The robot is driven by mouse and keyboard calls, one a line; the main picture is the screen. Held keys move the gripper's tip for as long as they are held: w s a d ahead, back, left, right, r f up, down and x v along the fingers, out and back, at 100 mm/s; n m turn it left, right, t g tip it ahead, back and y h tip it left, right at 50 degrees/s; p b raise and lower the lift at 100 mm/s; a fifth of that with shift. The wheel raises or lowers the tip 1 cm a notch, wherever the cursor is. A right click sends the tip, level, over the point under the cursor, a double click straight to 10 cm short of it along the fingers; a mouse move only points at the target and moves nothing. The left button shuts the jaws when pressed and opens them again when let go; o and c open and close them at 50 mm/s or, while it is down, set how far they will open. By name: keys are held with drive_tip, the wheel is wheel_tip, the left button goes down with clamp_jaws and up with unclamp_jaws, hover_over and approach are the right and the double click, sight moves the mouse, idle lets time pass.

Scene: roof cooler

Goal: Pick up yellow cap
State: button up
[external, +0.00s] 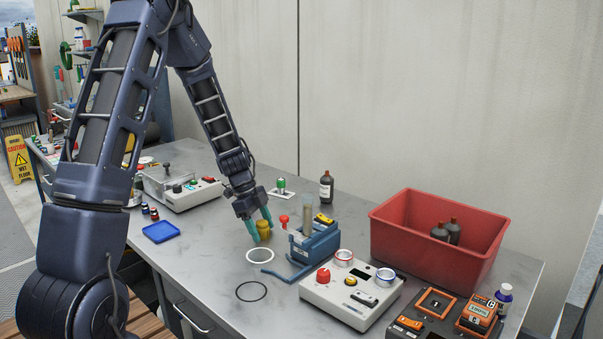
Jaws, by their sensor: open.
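The yellow cap (264,229) stands on the grey metal bench near the middle of the external view, just left of a blue device. My gripper (260,229) points down at it with teal fingers. The fingers are open, one in front of the cap's left side and one near its upper right. They partly cover the cap. I cannot tell whether either finger touches it.
A white ring (260,256) and a black ring (251,291) lie in front of the cap. The blue device (314,243) with a red knob stands close on the right. A red bin (436,238) is at the right, a blue tray (161,232) at the left.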

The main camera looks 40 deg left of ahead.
drive_tip(key=c, duration=1)
drive_tip(key=shift+c, duration=0.2)
